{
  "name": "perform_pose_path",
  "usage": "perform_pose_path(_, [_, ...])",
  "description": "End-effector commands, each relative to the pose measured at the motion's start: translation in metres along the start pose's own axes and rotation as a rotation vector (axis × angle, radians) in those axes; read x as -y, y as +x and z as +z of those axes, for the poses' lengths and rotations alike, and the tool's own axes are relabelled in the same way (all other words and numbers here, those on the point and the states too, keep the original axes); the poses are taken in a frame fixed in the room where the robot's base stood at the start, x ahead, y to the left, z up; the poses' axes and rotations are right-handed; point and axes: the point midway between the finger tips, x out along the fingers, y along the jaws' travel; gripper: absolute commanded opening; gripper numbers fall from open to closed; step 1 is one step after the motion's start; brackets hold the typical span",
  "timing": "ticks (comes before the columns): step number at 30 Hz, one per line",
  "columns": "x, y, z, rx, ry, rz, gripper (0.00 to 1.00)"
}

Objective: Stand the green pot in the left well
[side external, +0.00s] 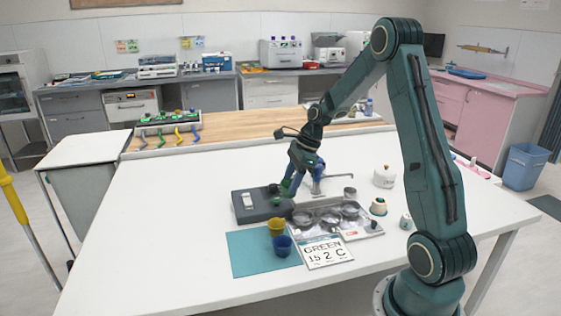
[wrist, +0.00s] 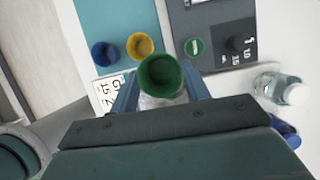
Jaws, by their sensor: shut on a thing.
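The green pot (wrist: 160,75) is between my gripper's (wrist: 160,95) two blue fingers in the wrist view, its open mouth facing the camera. In the side external view my gripper (side external: 299,178) hangs low near the right end of the dark box, with a bit of the pot (side external: 287,183) showing at its left. The fingers are shut on the pot. A shiny metal tray (side external: 372,228) with several round wells lies right of the box. I cannot tell which well is the left one, nor how high the pot is above the surface.
The dark box (side external: 250,210) carries a green disc (wrist: 195,47). A clear bottle (wrist: 280,88) is right of my gripper. The table's left side is clear.

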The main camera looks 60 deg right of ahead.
Motion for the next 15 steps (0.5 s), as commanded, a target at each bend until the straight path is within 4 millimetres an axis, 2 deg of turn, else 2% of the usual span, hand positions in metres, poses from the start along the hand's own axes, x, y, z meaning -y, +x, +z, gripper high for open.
perform_pose_path(1, [0.002, 0.003, -0.014, 0.001, 0.007, 0.001, 0.26])
perform_pose_path(6, [0.004, 0.008, -0.043, 0.005, 0.004, 0.000, 0.26])
perform_pose_path(10, [0.004, 0.009, -0.052, 0.007, 0.001, -0.001, 0.26])
perform_pose_path(15, [0.004, 0.010, -0.054, 0.007, 0.000, -0.001, 0.26])
